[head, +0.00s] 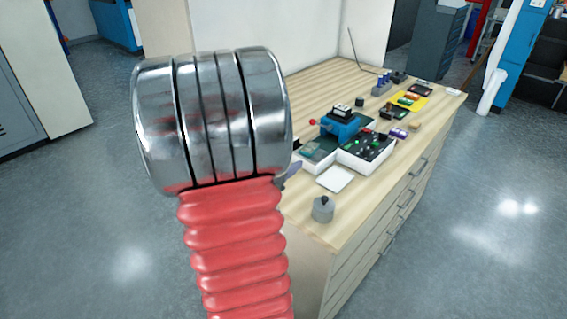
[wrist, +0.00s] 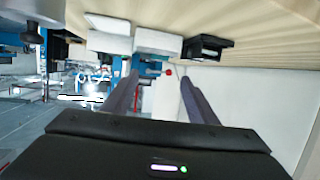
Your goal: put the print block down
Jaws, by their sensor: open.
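My gripper (wrist: 159,75) is open in the wrist view, its two dark fingers apart with no block held between them. In the head view my silver and red arm hides most of it; only a small purple-grey piece shows beside the arm. A small black and white block (head: 342,110) sits on top of the blue press (head: 340,127) on the wooden workbench. I cannot tell for sure whether it is the print block.
A white tray of dark parts (head: 367,150) stands by the press. A white pad (head: 335,179) and a grey weight (head: 323,209) lie nearer the bench's front corner. A yellow sheet (head: 410,101) and blue-topped bottles (head: 383,84) are farther back. Some wood between them is bare.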

